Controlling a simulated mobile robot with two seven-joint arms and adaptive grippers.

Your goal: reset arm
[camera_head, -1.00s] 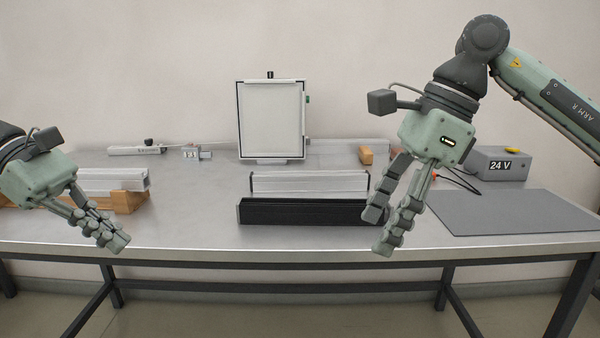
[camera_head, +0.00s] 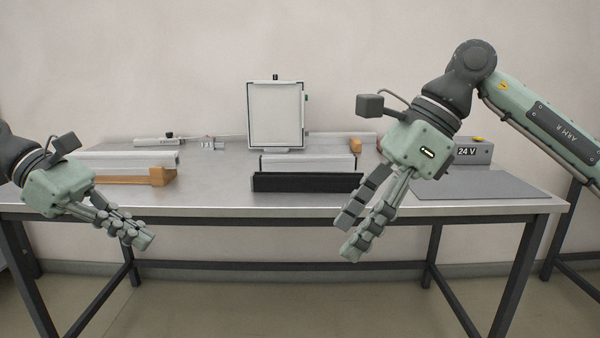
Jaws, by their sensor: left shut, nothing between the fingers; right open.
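My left gripper (camera_head: 142,238) is at the left, in front of the table's front edge. Its fingers are together, with nothing between them, and point down and to the right. My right gripper (camera_head: 347,238) hangs in front of the table's front edge, right of the middle. Its fingers are a little apart and empty, pointing down and to the left. Neither gripper touches anything that I can see.
A grey mat (camera_head: 480,186) and a 24 V box (camera_head: 472,152) are at the right.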

